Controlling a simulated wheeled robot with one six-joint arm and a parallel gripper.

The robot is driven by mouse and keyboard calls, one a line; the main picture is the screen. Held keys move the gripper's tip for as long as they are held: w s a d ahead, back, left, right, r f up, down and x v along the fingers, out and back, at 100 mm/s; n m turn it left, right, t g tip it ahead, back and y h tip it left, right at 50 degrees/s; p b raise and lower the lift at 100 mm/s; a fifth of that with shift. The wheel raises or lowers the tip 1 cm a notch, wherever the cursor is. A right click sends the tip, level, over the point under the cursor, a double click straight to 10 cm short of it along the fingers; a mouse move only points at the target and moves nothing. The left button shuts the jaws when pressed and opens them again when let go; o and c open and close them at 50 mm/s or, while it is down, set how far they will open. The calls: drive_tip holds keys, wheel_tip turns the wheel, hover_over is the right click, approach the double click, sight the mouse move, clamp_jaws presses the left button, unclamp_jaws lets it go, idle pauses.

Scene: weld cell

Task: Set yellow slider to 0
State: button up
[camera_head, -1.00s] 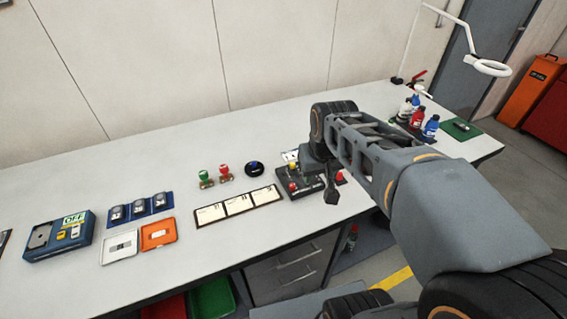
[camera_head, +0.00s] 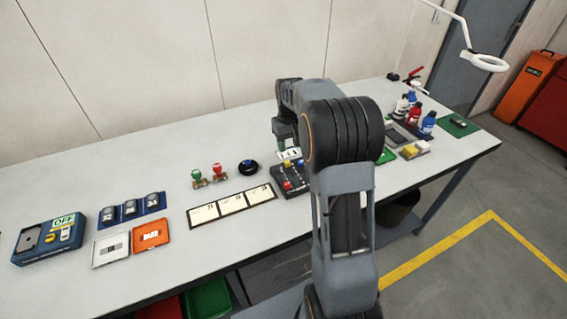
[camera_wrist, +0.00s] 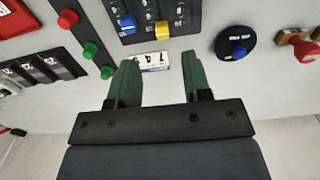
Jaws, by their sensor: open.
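The dark slider panel (camera_wrist: 180,12) is at the top of the wrist view, cut off by the frame edge. Its yellow slider (camera_wrist: 162,28) and blue slider (camera_wrist: 127,23) stand side by side near the panel's lower edge there. The scale marks are too small to read. My gripper (camera_wrist: 157,58) has two green fingers, open and empty, pointing toward the panel. A small white card with dark characters (camera_wrist: 153,61) shows between the fingertips. In the head view the panel (camera_head: 291,190) is beside my arm, which hides part of it and the fingertips.
A strip with a red button (camera_wrist: 67,18) and green buttons lies left of the fingers. A dark dial with a blue knob (camera_wrist: 236,50) and a red stamp (camera_wrist: 303,50) are to the right. Written cards (camera_head: 232,202) lie left of the panel in the head view.

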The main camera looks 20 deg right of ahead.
sight(288, 163)
wheel_tip(288, 163, down, 8)
drive_tip(key=shift+a+f, duration=0.1)
drive_tip(key=shift+f, duration=0.1)
drive_tip(key=shift+c, duration=0.3)
clamp_jaws()
idle(0.3)
